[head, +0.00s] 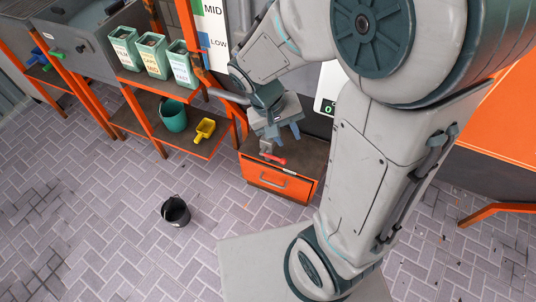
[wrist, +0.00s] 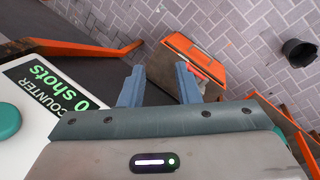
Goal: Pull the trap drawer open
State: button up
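The trap drawer (head: 270,179) is an orange front with a grey bar handle (head: 272,183) on a low cabinet at the middle of the head view. Its front looks flush with the cabinet, so it appears closed. My gripper (head: 284,134) hangs above the cabinet top, apart from the handle. Its two blue fingers (wrist: 160,84) are spread with nothing between them.
A black bucket (head: 176,212) stands on the floor to the left. Orange-framed shelves hold a teal bucket (head: 173,117) and a yellow scoop (head: 205,130). The brick floor before the drawer is clear.

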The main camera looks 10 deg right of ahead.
jog(key=w+a+f+n+h+b, duration=0.1)
jog(key=w+f+h+b, duration=0.15)
jog(key=f, duration=0.55)
jog(key=w+a+f+h+b, duration=0.1)
jog(key=a+f+h+b, duration=0.15)
jog(key=f, duration=0.65)
jog(key=n+t+h+b, duration=0.3)
jog(key=n+t+b, duration=0.3)
jog(key=t+b, duration=0.3)
send_near(273, 184)
jog(key=s+r, duration=0.4)
jog(key=r, duration=0.7)
notch_tip(273, 184, down, 12)
jog(key=s+n+t+y+b, duration=0.1)
jog(key=n+t+y+b, duration=0.2)
jog(key=n+t, duration=0.1)
jog(key=shift+r+b+x, duration=0.2)
jog(key=shift+b+x, duration=0.7)
jog(key=shift+x, duration=2.5)
jog(key=shift+r+b+x, duration=0.15)
jog(key=shift+b+x, duration=0.7)
jog(key=shift+x, duration=2.5)
jog(key=shift+d, duration=0.1)
grip_shut()
